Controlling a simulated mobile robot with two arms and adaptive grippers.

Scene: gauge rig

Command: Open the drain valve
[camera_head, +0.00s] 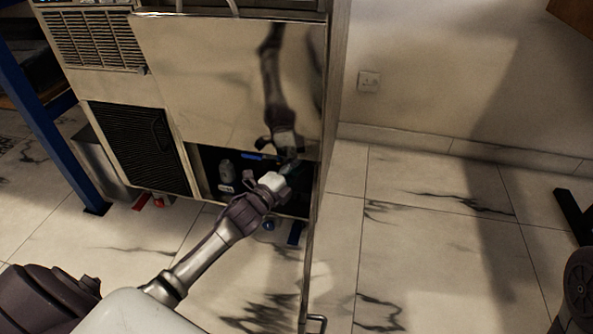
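A metal cabinet with a shiny front panel (215,85) stands at the upper left. Below the panel is a dark open recess. Inside it I see a small grey cylinder (226,171) and a blue bar-like part (252,156). My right gripper is out of view.
A black grille (140,146) is left of the recess, with a red part (158,201) under it. A blue post (50,125) stands at the left. The cabinet's right edge is close to my gripper. Tiled floor (430,240) at the right is mostly clear.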

